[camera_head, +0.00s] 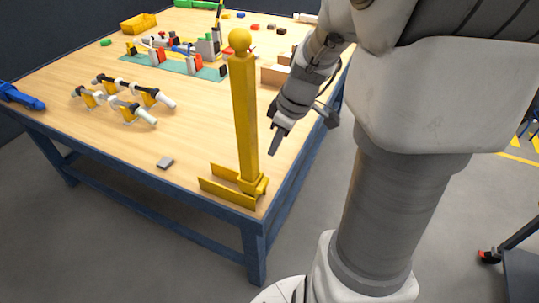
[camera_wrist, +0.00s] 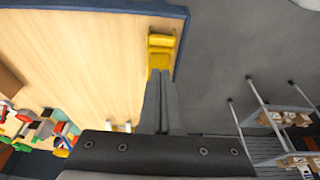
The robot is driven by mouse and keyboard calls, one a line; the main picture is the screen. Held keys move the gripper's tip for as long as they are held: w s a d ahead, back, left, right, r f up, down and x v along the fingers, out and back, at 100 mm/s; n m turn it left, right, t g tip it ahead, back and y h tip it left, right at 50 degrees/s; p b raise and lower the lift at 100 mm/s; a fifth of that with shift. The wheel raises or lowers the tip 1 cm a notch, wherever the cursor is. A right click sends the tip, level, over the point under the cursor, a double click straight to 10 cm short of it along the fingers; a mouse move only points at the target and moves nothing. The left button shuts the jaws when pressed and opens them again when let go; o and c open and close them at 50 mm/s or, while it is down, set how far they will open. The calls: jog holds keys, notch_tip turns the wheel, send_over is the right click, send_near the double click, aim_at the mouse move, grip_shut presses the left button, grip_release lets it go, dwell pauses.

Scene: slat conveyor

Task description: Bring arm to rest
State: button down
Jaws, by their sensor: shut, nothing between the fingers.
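My gripper (camera_head: 275,147) points down beside the yellow post at the right edge of the workbench (camera_head: 140,172). In the wrist view my gripper (camera_wrist: 162,74) has its two fingers together with nothing between them. The fingertips appear in line with the yellow post base there, but they look apart from it in the head view. My arm runs from the fingers up to the top right of the head view.
The yellow post (camera_head: 243,110) stands upright on the bench's near corner. A small grey block (camera_head: 165,162), several white-and-yellow parts (camera_head: 122,103), a green mat (camera_head: 170,64) with parts, a yellow bin (camera_head: 139,23) and a cardboard box (camera_head: 275,75) are on the bench.

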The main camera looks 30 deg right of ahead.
jog(key=shift+s+d+r, duration=0.1)
jog(key=shift+s+r, duration=0.05)
jog(key=shift+r, duration=0.5)
